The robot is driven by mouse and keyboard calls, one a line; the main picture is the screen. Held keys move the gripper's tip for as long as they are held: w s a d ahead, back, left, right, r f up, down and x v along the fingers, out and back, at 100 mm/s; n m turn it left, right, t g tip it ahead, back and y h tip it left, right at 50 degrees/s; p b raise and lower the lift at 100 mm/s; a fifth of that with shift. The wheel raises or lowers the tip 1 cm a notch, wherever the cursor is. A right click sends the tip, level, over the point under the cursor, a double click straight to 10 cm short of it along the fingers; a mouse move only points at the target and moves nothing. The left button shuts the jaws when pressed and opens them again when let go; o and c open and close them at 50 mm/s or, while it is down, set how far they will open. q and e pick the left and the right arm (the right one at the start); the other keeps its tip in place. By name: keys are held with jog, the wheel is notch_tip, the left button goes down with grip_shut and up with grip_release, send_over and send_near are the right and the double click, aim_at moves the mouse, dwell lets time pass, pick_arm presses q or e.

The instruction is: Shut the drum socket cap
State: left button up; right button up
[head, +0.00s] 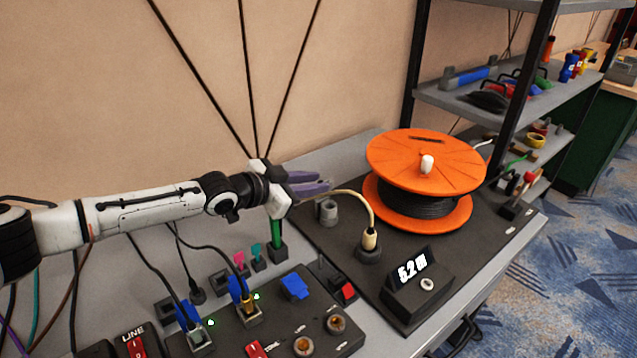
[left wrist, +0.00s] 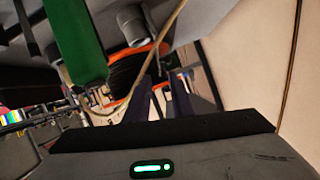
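The cable drum (head: 425,165) has orange discs and dark cable, and stands on a dark base plate at the right. It also shows in the left wrist view (left wrist: 125,75). In front of it, a cream plug and cable stand in a dark round socket (head: 369,252). A grey round fitting (head: 326,211) stands left of that socket. I cannot tell which part is the drum socket cap. My left gripper (head: 322,186) is above and left of the grey fitting, fingers apart and empty. Its fingers also show in the left wrist view (left wrist: 160,100). My right gripper is out of view.
A panel (head: 280,335) with blue flaps (head: 295,287), plugs and switches is at the front. A green upright piece (head: 277,232) stands just below my left gripper. A display box (head: 418,285) reads 5.2 m. Shelves (head: 500,105) stand at the right.

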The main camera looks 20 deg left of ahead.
pick_arm(q)
jog(key=shift+x, duration=1)
grip_shut()
jog(key=shift+s+d+f+m+t+y+p, duration=0.35)
jog(key=shift+d+f+m+p, duration=0.2)
jog(key=shift+m, duration=0.25)
jog(key=shift+s+d+f+m+t+y+p, duration=0.3)
jog(key=shift+s+d+m+t+p, duration=0.2)
jog(key=shift+m+p, duration=0.25)
jog(key=shift+s+d+f+m+t+y+p, duration=0.25)
jog(key=shift+s+d+f+m+t+p, duration=0.2)
jog(key=shift+m, duration=0.4)
